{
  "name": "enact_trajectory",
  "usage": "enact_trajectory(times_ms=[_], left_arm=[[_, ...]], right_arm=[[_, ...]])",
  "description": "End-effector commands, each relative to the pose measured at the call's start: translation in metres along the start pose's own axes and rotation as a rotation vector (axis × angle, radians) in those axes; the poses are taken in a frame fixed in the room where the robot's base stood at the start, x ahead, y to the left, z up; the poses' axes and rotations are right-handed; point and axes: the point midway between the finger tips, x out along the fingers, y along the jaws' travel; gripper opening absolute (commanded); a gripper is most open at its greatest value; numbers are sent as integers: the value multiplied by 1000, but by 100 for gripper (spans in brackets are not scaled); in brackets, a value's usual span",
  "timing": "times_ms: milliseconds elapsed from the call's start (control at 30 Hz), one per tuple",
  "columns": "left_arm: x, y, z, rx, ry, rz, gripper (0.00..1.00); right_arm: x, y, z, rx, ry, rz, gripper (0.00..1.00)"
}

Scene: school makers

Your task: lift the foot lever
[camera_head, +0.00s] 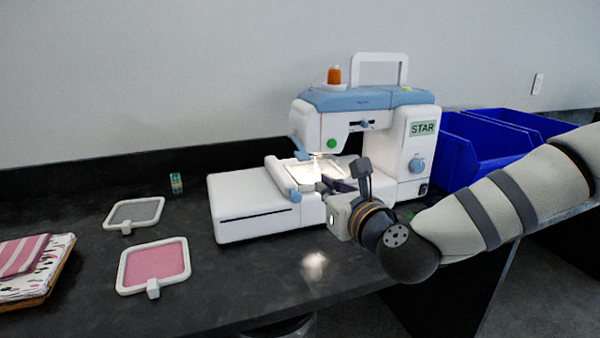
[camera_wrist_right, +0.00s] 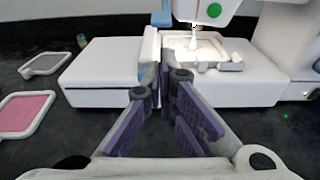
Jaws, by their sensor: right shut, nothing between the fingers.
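A white and blue sewing machine (camera_head: 330,115) stands on the dark counter, with its needle area lit over a pale hoop frame (camera_head: 303,172). I cannot tell for sure which part is the foot lever; a light blue part (camera_head: 298,148) sticks out at the left of the machine's head, and it also shows in the wrist view (camera_wrist_right: 161,18). My right gripper (camera_head: 326,186) is in front of the machine's bed, below the needle area. In the wrist view its purple-padded fingers (camera_wrist_right: 165,77) are together and empty, near the hoop's left end. My left gripper is not in view.
A hoop with pink cloth (camera_head: 155,264) and a grey hoop (camera_head: 134,213) lie on the counter (camera_head: 222,285) at left. Folded fabrics (camera_head: 30,270) lie at far left, and a small spool (camera_head: 176,183) stands behind. Blue bins (camera_head: 490,145) stand right of the machine.

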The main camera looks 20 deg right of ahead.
Motion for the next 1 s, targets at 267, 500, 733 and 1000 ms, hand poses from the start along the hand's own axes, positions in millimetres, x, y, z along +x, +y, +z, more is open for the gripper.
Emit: enact_trajectory(times_ms=[267, 500, 733, 1000], left_arm=[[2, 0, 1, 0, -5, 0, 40], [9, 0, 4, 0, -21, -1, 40], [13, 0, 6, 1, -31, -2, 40], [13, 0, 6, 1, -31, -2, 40]], right_arm=[[13, 0, -2, -6, 3, 0, 0], [62, 1, -4, -8, 4, 1, 0], [94, 0, -3, -7, 4, 0, 0], [100, 1, -1, -5, 3, 2, 0]])
